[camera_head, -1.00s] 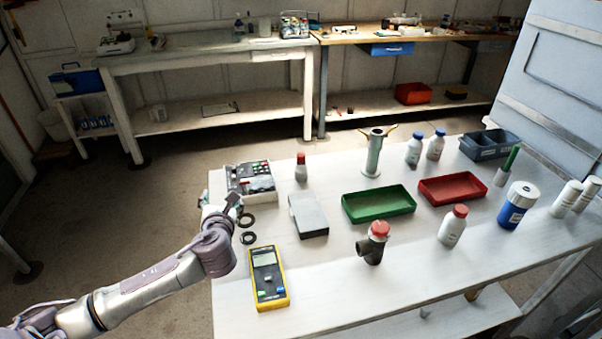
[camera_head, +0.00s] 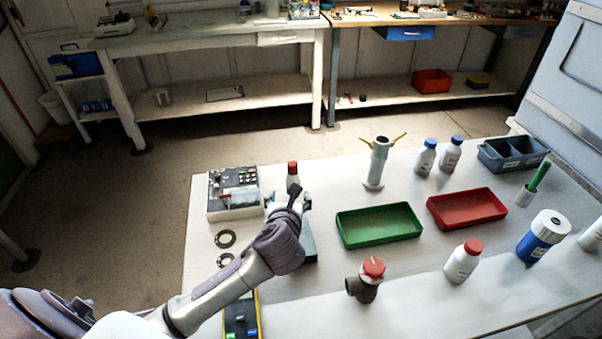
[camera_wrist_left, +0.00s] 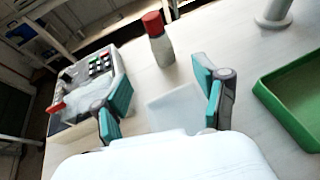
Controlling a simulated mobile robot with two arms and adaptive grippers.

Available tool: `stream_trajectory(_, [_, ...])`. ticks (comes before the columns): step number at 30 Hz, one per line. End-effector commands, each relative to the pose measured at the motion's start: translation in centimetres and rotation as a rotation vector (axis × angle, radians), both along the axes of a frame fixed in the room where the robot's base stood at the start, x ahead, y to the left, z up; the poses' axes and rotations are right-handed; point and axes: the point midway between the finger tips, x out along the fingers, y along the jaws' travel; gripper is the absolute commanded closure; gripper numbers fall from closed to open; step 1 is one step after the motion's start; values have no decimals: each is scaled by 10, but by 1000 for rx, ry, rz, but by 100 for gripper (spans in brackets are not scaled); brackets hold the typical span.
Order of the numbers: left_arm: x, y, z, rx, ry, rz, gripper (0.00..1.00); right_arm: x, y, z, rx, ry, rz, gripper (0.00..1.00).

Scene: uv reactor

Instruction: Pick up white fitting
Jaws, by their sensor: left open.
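The white fitting (camera_head: 378,162) stands upright on the white table behind the green tray. It is a pale tube with a round foot and two yellowish arms at its top. Its lower part and foot (camera_wrist_left: 273,14) show at the top right of the left wrist view. My left gripper (camera_head: 287,201) is open and empty, to the left of the fitting and apart from it. In the left wrist view its two teal-padded fingers (camera_wrist_left: 163,95) are spread above a pale flat box (camera_wrist_left: 177,108). My right gripper is not in view.
A red-capped bottle (camera_head: 293,176) stands just beyond my left gripper. A green tray (camera_head: 379,239) and a red tray (camera_head: 466,222) lie in front of the fitting. Two blue-capped bottles (camera_head: 426,157) stand right of it. A control box (camera_head: 234,211) is at the left.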

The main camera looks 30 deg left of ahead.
Motion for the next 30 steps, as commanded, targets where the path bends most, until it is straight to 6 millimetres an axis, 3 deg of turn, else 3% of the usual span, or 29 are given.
stream_trajectory(5, [26, 11, -11, -2, 0, 4, 28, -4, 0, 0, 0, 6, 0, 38])
stream_trajectory(12, [62, 26, -28, -3, 1, 3, 28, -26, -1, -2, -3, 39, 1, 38])
stream_trajectory(22, [91, 36, -32, -5, -1, 3, 28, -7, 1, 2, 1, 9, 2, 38])
stream_trajectory(30, [117, 46, -43, -2, 1, 2, 28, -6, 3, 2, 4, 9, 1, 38])
